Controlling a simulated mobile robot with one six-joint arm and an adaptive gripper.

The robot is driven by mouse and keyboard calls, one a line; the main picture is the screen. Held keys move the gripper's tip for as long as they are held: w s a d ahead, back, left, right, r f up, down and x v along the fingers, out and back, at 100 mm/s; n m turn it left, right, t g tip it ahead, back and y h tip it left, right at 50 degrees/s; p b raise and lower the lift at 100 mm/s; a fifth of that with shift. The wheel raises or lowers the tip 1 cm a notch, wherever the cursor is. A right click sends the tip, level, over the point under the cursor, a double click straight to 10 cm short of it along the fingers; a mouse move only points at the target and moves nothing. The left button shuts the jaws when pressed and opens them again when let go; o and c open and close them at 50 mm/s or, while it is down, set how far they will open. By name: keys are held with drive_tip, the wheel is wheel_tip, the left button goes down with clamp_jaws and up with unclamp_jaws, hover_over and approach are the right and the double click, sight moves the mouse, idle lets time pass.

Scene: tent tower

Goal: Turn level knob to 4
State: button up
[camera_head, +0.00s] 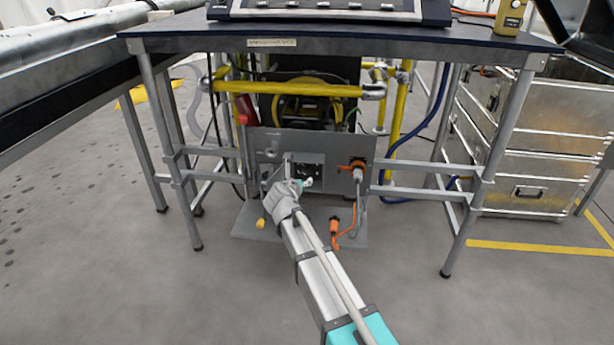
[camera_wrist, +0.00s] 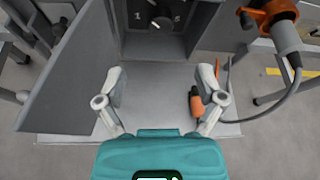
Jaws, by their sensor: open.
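The level knob (camera_wrist: 162,21) is a small dark round knob with a light mark, set in a recessed dark panel at the top of the wrist view. White marks or digits surround it; its exact setting is too small to read. In the head view, the knob's dark panel (camera_head: 312,170) sits in the grey front plate under the table, partly hidden by my gripper. My gripper (camera_wrist: 162,80) is open and empty, its two pale fingers spread on either side below the knob, apart from it. In the head view my gripper (camera_head: 297,180) is just in front of the panel.
An orange connector with a cable (camera_wrist: 272,18) is plugged in right of the panel. A grey plate (camera_wrist: 65,70) stands at left. Table legs (camera_head: 510,130) flank the unit.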

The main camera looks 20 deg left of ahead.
sight(306, 175)
drive_tip(key=b+x, duration=0.4)
drive_tip(key=x, duration=0.8)
drive_tip(key=c, duration=1.2)
drive_tip(key=shift+o, duration=0.2)
